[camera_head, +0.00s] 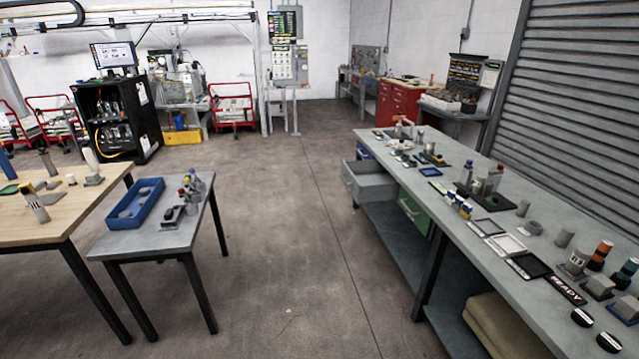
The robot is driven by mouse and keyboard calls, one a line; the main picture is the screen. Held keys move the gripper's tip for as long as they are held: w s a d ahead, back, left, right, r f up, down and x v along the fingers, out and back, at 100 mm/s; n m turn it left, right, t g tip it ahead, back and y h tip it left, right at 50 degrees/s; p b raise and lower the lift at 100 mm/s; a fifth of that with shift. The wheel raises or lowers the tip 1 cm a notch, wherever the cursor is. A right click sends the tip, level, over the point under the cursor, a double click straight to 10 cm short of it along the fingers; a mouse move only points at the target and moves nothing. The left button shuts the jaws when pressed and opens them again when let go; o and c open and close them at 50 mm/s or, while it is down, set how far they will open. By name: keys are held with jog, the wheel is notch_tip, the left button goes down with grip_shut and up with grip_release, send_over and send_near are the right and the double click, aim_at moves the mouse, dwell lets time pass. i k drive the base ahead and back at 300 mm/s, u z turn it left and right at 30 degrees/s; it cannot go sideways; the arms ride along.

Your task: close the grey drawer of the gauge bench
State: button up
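The grey drawer (372,187) is under the top of the long grey bench (487,240) on the right. It is pulled out toward the aisle on the left and looks empty from here. A green drawer (415,211) sits nearer along the same bench side and seems to stand out a little.
The concrete floor (290,240) in the aisle is clear. A small grey table (150,243) with a blue tray (136,204) and a wooden-topped table (60,215) stand on the left. Many small items cover the bench top. A lower shelf (395,240) runs below the drawers.

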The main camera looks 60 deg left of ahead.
aim_at(366, 181)
jog(key=u, duration=2.1)
jog(key=i, duration=1.4)
jog(key=z, duration=0.6)
jog(key=i, duration=1.2)
jog(key=u, duration=0.9)
jog(key=i, duration=0.7)
jog(key=u, duration=0.55)
